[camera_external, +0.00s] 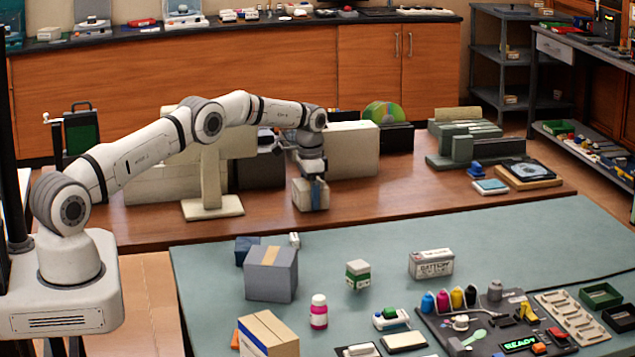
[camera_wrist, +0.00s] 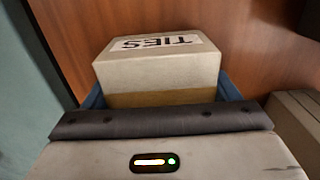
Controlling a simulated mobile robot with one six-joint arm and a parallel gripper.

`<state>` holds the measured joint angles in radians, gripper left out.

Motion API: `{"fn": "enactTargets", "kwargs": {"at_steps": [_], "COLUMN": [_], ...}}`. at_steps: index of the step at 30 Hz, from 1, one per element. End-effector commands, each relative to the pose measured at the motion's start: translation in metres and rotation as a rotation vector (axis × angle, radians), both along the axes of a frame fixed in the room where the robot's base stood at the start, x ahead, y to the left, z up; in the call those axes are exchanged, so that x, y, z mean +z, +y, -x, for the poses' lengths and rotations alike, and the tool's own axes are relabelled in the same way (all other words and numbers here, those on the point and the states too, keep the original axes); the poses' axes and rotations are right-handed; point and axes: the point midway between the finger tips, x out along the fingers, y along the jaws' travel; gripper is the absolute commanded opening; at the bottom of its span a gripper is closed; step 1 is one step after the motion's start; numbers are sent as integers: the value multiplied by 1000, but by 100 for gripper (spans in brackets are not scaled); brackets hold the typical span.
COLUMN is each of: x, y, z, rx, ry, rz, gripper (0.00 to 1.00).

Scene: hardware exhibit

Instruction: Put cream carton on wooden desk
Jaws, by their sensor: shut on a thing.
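The cream carton (camera_wrist: 157,68) has a "TIES" label on its face and fills the middle of the wrist view. Blue fingers of my gripper (camera_external: 313,188) show on both sides of it. In the external view the cream carton (camera_external: 301,198) hangs upright in the jaws, low over the wooden desk (camera_external: 400,203). I cannot tell whether its bottom touches the desktop. The brown wood surface shows behind the carton in the wrist view.
A monitor stand (camera_external: 210,207) stands left of the carton, and a pale box (camera_external: 352,150) stands behind it. The desktop to the right is clear as far as a small tablet (camera_external: 490,186). A teal table (camera_external: 390,240) with boxes lies in front.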

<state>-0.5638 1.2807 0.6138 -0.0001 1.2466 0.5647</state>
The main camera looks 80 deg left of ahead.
Motion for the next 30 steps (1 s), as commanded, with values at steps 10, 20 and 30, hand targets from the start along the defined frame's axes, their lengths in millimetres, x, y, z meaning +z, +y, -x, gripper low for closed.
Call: {"fn": "enactTargets", "kwargs": {"at_steps": [10,20,30], "x": [-3,0,53], "y": [0,0,0], "z": [0,0,-1], "rx": [0,0,0], "ry": [0,0,-3], "rz": [0,0,-2], "gripper": [95,100,100]}}
